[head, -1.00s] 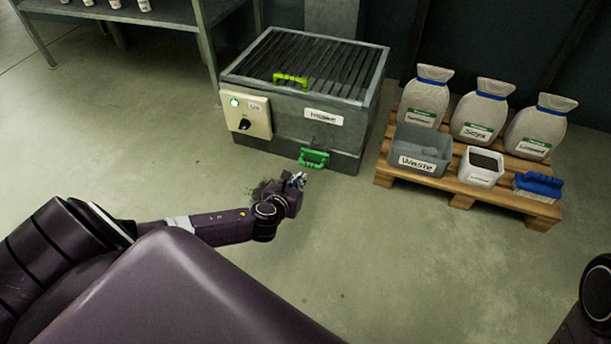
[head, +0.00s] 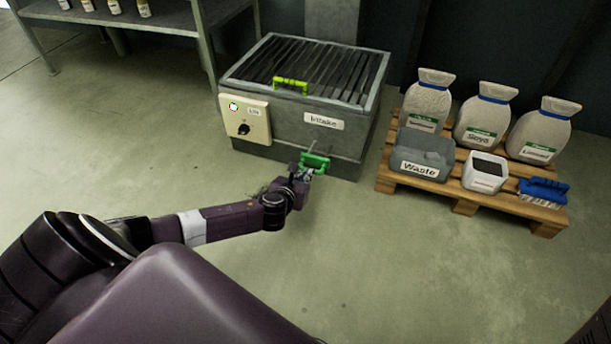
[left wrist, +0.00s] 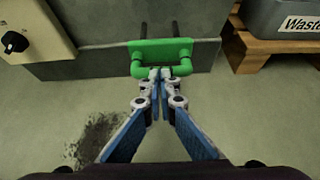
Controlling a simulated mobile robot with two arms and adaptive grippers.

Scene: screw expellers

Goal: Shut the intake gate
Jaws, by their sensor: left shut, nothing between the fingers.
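The intake (head: 285,125) is a grey metal box with a barred top and an "Intake" label. The gate's green handle (head: 314,162) sticks out low on its front. It also shows in the left wrist view (left wrist: 160,50), a green plate with a bar in front. My left gripper (head: 305,174) is shut and empty at the handle. In the left wrist view its closed fingertips (left wrist: 158,74) meet at the middle of the handle's bar; I cannot tell whether they touch it. My right gripper is not in view.
A switch box (head: 245,119) with a black knob and green light is on the intake's left front. A yellow-green handle (head: 291,84) sits on the grate. A pallet (head: 464,206) with sacks, a Waste bin (head: 422,160) and a brush (head: 543,190) stands right. Floor in front is clear.

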